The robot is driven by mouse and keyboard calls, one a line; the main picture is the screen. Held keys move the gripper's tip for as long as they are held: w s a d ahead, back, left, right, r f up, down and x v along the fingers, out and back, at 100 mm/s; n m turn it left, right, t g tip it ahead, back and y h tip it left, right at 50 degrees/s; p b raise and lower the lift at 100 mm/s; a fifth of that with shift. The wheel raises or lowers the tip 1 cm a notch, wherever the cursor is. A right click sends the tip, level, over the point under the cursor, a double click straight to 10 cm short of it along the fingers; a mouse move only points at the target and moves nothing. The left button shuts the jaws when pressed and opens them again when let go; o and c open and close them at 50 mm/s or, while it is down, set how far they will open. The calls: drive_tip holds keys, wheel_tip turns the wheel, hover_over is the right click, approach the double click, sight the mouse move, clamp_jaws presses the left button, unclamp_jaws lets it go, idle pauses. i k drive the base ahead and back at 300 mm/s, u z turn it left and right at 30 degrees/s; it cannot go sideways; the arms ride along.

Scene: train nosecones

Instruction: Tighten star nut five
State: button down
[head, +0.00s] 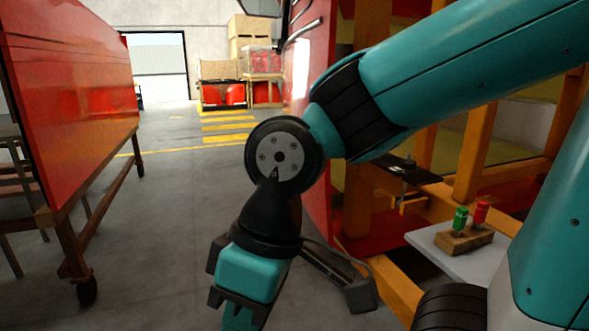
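My gripper (243,290) hangs at the lower middle, below the teal and black wrist, and points down. Its tips run to the bottom edge of the picture, so I cannot tell whether it is open or shut or holds anything. A grey and black part sticks out to the right of the wrist. I cannot make out any star nut. A wooden block (464,240) on a pale shelf at the right holds a green piece (460,219) and a red piece (481,213) upright. My gripper is well to the left of this block and apart from it.
A large glossy red panel (75,100) on a wheeled trolley (75,240) fills the left. An orange frame (471,150) stands at the right behind my arm, beside a red surface (318,140). Boxes and red bins (235,93) are at the back. The grey floor (180,240) between is clear.

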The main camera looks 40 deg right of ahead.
sight(407, 167)
drive_tip(key=z, duration=1.65)
drive_tip(key=k, duration=0.55)
drive_tip(key=u, duration=0.95)
drive_tip(key=i, duration=0.95)
drive_tip(key=z, duration=0.35)
drive_tip(key=i, duration=0.65)
drive_tip(key=z, duration=0.8)
